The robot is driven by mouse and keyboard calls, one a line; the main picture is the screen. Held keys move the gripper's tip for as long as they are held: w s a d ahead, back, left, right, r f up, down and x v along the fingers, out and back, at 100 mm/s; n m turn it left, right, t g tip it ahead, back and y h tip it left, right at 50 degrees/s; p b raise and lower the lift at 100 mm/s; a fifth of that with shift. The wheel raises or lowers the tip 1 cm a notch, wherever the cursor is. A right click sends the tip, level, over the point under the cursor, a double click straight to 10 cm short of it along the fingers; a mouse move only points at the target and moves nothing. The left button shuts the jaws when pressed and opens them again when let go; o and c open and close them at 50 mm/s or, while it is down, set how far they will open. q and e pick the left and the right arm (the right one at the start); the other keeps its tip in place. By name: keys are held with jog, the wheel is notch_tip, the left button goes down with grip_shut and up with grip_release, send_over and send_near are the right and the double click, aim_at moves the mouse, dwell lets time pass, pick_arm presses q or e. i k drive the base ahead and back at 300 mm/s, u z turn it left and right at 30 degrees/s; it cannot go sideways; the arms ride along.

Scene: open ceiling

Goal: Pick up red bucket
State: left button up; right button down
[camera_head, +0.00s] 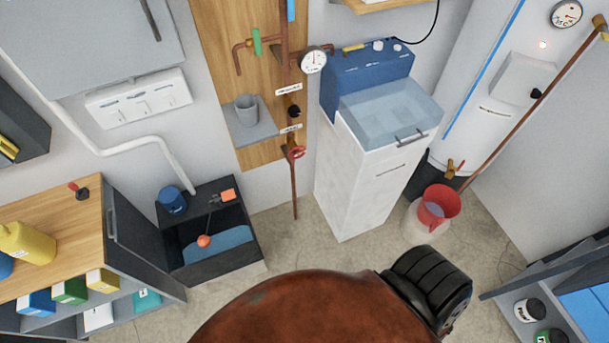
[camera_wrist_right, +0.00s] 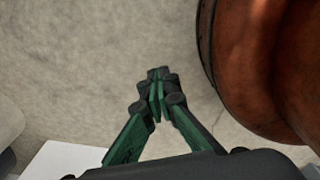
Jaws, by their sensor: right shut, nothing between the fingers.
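A red bucket (camera_head: 438,205) stands in the head view, right of the white cabinet and in front of the tall white tank. It seems to rest on or in a whitish round container (camera_head: 416,222) near the floor; the exact contact is hard to tell. Neither gripper shows in the head view. In the right wrist view my right gripper (camera_wrist_right: 158,78) has green and black fingers that meet at the tips, shut and empty, over bare floor. The bucket is not in the wrist view.
My rusty-red base fills the bottom of the head view. A white cabinet (camera_head: 358,185) with a blue top stands left of the bucket, the white tank (camera_head: 490,95) behind it. A dark shelf (camera_head: 545,270) with cans is at right. Concrete floor (camera_head: 375,245) lies open between.

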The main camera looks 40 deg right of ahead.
aim_at(440, 203)
jog(key=z, duration=2.65)
jog(key=k, duration=0.55)
jog(key=z, duration=1.05)
jog(key=i, duration=0.7)
jog(key=z, duration=0.7)
jog(key=i, duration=0.75)
jog(key=u, duration=0.9)
jog(key=i, duration=0.65)
jog(key=u, duration=0.75)
